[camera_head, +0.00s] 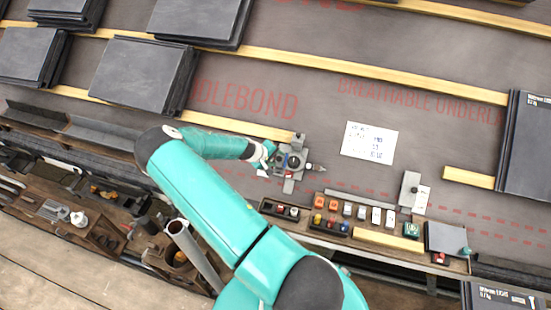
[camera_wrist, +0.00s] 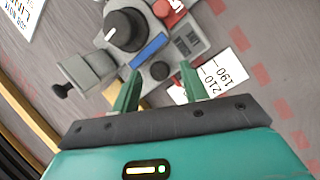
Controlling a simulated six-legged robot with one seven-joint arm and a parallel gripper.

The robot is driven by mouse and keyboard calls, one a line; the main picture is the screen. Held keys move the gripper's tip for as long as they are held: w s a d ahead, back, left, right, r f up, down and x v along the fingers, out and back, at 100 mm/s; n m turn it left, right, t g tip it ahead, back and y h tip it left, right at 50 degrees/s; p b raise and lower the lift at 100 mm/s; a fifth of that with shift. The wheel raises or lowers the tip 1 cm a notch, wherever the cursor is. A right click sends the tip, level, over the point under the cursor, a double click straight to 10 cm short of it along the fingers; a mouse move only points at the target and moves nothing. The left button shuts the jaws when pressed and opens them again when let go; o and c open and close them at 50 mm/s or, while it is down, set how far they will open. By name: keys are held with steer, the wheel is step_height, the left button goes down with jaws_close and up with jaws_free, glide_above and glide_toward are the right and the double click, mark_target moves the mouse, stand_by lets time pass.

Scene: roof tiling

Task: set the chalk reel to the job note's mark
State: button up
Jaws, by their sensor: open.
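A grey device with knobs, which looks like the chalk reel (camera_head: 291,161), sits on the dark underlay. In the wrist view it carries a black dial (camera_wrist: 125,30) with a white pointer line, a blue strip (camera_wrist: 150,49), a red button (camera_wrist: 168,10) and a dark label. A white scale card (camera_wrist: 226,78) beside it reads 190 and 210. My gripper (camera_wrist: 160,72) is open, its green fingers apart close to the device's near edge, with nothing held. The white job note (camera_head: 368,143) lies to the right; its writing is too small to read surely.
A tray of small coloured blocks (camera_head: 350,215) lies below and right of the device. A grey plate with a knob (camera_head: 411,190) stands near it. Wooden battens (camera_head: 370,70) and slate stacks (camera_head: 135,75) lie around. Underlay around the note is clear.

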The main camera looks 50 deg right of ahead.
mark_target(278, 175)
steer(key=shift+f, duration=0.1)
steer(key=shift+d, duration=0.1)
jaws_close()
steer(key=s+a+f, duration=0.1)
steer(key=a+f, duration=0.1)
steer(key=a, duration=0.1)
steer(key=s+a+f, duration=0.1)
steer(key=a, duration=0.1)
steer(key=shift+s+f, duration=0.3)
steer(key=shift+f, duration=0.1)
jaws_free()
steer(key=shift+w+a+r, duration=0.15)
steer(key=shift+a+r, duration=0.1)
steer(key=shift+r, duration=0.2)
steer(key=v, duration=1.2)
steer(key=shift+a+r, duration=0.25)
steer(key=shift+a, duration=0.05)
